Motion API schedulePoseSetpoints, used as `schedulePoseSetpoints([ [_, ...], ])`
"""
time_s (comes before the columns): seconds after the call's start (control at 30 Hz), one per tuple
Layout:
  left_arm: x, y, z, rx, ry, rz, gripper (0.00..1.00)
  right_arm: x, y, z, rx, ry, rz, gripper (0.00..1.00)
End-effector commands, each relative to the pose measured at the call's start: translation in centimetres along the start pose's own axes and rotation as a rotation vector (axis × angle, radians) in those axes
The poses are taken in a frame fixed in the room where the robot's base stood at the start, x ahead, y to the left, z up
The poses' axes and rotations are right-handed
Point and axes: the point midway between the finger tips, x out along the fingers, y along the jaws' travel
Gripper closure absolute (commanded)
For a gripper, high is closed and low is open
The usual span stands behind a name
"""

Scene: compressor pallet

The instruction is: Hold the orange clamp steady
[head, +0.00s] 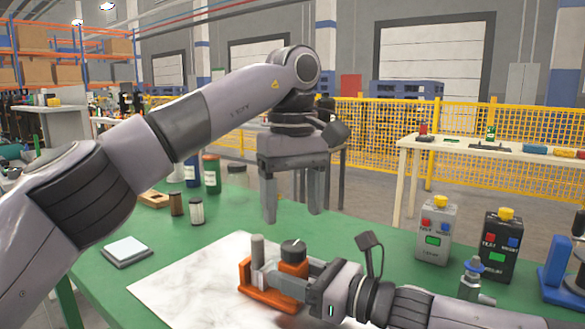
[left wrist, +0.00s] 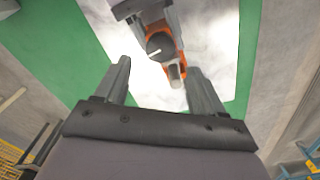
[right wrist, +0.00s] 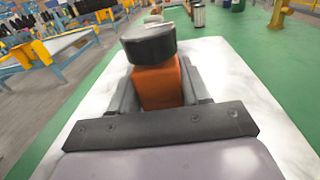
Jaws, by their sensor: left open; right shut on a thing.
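The orange clamp (head: 268,292) stands on a white marbled sheet on the green table, with a dark round knob on its orange upright and a grey cylinder at its left. My right gripper (head: 302,277) is shut on the clamp's orange upright; the right wrist view shows the orange block (right wrist: 158,86) between its fingers under the dark knob. My left gripper (head: 293,216) is open and empty, pointing down above and behind the clamp. In the left wrist view the clamp (left wrist: 158,42) shows beyond the open left fingers (left wrist: 160,80), apart from them.
The white sheet (head: 190,285) lies on the green table (head: 340,225). Small filter-like cylinders (head: 197,211) and a flat pad (head: 127,250) are at left. A grey box (head: 434,235) and a black box (head: 499,245) with buttons stand at right. A blue-capped fitting (head: 472,278) is near my right arm.

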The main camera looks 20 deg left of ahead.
Motion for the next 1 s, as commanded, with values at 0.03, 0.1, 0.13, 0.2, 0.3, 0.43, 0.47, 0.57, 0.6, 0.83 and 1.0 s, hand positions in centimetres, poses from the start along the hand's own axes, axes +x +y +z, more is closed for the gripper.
schedulePoseSetpoints([
  [0.03, -0.9, 0.1, 0.1, 0.0, 0.002, 0.001, 0.31, 0.0, 0.1, -0.1, 0.0, 0.001, 0.001, 1.0],
  [0.1, -1.9, 0.0, 0.1, -0.001, 0.002, 0.0, 0.31, 0.0, 0.1, -0.1, 0.0, 0.001, 0.001, 1.0],
  [0.13, -2.3, 0.0, 0.0, -0.001, 0.003, -0.002, 0.31, 0.0, 0.1, -0.1, 0.0, 0.001, 0.001, 1.0],
  [0.2, -3.1, 0.0, 0.0, -0.002, 0.004, -0.002, 0.31, 0.0, 0.1, -0.1, 0.0, 0.001, 0.001, 1.0],
  [0.3, -4.2, 0.0, 0.0, -0.002, 0.003, -0.002, 0.31, 0.0, 0.1, -0.1, 0.0, 0.001, 0.001, 1.0],
  [0.43, -4.8, 0.0, 0.0, -0.001, -0.002, -0.009, 0.31, 0.0, 0.1, -0.1, 0.0, 0.001, 0.001, 1.0],
  [0.47, -5.0, 0.0, 0.0, 0.0, -0.002, -0.009, 0.31, 0.0, 0.1, -0.1, 0.0, 0.001, 0.001, 1.0],
  [0.57, -5.5, 0.0, 0.0, -0.001, -0.001, -0.007, 0.31, 0.0, 0.1, -0.1, 0.0, 0.001, 0.001, 1.0],
  [0.6, -5.7, 0.0, 0.0, 0.0, -0.001, -0.005, 0.31, 0.0, 0.0, -0.1, 0.0, 0.001, 0.001, 1.0],
  [0.83, -6.2, 0.0, 0.0, 0.0, 0.0, -0.001, 0.31, 0.0, 0.0, 0.0, 0.0, 0.001, 0.001, 1.0],
  [1.0, -6.2, 0.0, 0.0, 0.001, 0.0, 0.0, 0.31, 0.0, 0.0, 0.0, 0.0, 0.0, 0.001, 1.0],
])
